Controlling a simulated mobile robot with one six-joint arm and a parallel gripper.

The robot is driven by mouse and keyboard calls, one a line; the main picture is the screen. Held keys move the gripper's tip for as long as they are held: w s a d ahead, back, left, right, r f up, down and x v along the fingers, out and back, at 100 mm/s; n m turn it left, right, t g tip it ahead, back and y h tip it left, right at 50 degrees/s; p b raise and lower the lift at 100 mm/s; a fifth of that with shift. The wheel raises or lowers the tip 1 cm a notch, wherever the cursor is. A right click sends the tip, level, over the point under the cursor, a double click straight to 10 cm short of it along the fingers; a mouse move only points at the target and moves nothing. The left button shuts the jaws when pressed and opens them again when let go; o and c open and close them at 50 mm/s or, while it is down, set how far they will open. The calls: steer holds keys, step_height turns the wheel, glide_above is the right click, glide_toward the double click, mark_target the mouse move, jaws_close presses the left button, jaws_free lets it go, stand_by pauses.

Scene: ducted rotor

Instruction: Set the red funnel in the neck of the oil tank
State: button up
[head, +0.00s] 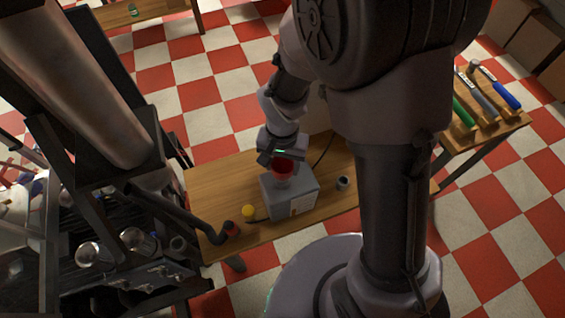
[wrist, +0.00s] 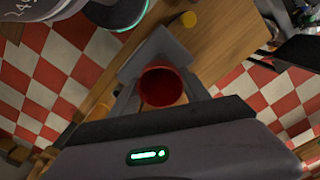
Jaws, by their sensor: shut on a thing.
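The red funnel (head: 284,168) is at the top of the grey oil tank (head: 288,199) in the head view. My gripper (head: 282,158) is shut on the funnel, just above the tank. In the wrist view the funnel (wrist: 161,86) shows its open round mouth, between the fingers of my gripper (wrist: 160,95). The grey tank (wrist: 157,45) lies behind it in that view. The funnel's spout and the tank's neck are hidden, so I cannot tell whether the spout is inside the neck.
The tank stands on a wooden bench (head: 225,180). A dark metal rig (head: 110,190) stands close on the left. A side table (head: 500,128) holds several tools.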

steer(key=shift+f+b, duration=0.5)
steer(key=shift+f, duration=0.2)
steer(key=o, duration=1.4)
steer(key=shift+o, duration=0.2)
step_height(320, 180, up, 18)
steer(key=p, duration=0.6)
steer(key=shift+f+p, duration=0.25)
steer(key=shift+p, duration=0.1)
